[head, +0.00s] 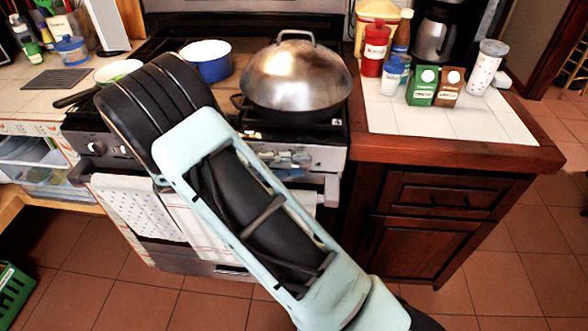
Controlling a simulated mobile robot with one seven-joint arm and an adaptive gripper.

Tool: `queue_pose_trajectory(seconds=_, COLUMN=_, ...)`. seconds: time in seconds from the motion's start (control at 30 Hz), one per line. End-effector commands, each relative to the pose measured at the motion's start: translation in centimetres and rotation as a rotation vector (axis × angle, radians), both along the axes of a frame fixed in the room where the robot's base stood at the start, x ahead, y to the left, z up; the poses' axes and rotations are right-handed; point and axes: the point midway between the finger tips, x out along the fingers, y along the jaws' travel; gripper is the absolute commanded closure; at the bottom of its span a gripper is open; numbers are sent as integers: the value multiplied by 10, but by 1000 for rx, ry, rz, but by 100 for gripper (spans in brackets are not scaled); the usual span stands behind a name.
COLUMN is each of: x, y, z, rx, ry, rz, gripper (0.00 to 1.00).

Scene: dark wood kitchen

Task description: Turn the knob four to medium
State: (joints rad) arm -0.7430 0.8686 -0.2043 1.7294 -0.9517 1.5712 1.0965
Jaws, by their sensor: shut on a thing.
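The stove's front control panel (322,158) runs below the cooktop, with my arm crossing in front of it. One round knob (98,148) shows near the panel's left end. Small pale grey parts (287,160) show on the panel just right of my arm; I cannot tell whether they are knobs or something else. The middle of the panel and any knobs there are hidden behind my arm. My gripper cannot be made out; my own arm appears to cover it. The setting of knob four cannot be read.
A large domed-lid wok (294,78) and a blue pot (206,62) sit on the cooktop. A pan (118,71) stands at left. Towels (135,207) hang on the oven front. Cartons (423,86) and bottles stand on the right counter (455,123). The floor at right is clear.

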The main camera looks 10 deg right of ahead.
Motion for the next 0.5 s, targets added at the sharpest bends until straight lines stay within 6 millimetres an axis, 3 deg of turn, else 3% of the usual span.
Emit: queue_pose_trajectory(seconds=0.5, x=1, y=0, z=-4, rx=-176, ry=58, rz=2, gripper=91)
